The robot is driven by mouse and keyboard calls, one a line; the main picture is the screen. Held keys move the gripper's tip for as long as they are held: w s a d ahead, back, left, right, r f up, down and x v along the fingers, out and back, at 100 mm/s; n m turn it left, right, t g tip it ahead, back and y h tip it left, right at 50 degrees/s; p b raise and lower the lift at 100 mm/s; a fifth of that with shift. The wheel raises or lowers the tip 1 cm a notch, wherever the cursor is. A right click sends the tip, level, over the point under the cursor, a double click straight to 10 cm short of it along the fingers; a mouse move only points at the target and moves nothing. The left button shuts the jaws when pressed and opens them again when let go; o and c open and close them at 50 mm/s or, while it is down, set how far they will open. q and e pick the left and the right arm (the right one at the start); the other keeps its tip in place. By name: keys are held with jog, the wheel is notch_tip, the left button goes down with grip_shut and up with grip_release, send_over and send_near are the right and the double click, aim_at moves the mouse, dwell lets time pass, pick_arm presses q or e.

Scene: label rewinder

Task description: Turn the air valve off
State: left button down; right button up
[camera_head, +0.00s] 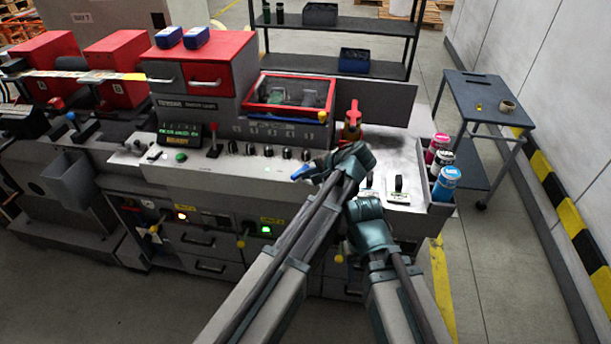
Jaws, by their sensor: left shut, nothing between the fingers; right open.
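A valve with a red handle (353,112) and a brass-coloured body (350,133) stands on the right part of the machine top; I take it for the air valve. Its red handle points upward. My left gripper (307,175) is shut and empty, in front of and to the left of the valve, over the machine's front edge. A small blue piece shows at its tip; I cannot tell what it belongs to. My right gripper (366,208) is open, below the valve in the picture and close beside my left wrist, with its fingers mostly hidden.
The label machine (210,130) fills the left and middle, with a red-framed window (290,93) and a row of black knobs. Several ink bottles (445,182) stand in a holder at its right end. A blue-grey side table (485,92) stands at right; the floor between is clear.

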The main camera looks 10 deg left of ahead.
aim_at(295, 173)
pick_arm(q)
jog(key=shift+d+r, duration=0.1)
jog(key=shift+d, duration=0.1)
jog(key=shift+a, duration=0.1)
jog(key=shift+s+a+m+t+h, duration=0.25)
jog(key=shift+m+t+h, duration=0.2)
jog(key=shift+m, duration=0.35)
jog(key=a+m+t+h, duration=0.1)
jog(key=m, duration=0.1)
jog(key=a+m+t+h, duration=0.2)
jog(key=m, duration=0.1)
jog(key=shift+w+a+m+h, duration=0.1)
jog(key=shift+m+h, duration=0.35)
jog(key=shift+m, duration=0.15)
jog(key=shift+w+a, duration=0.55)
jog(key=shift+a, duration=0.2)
jog(key=shift+s, duration=0.1)
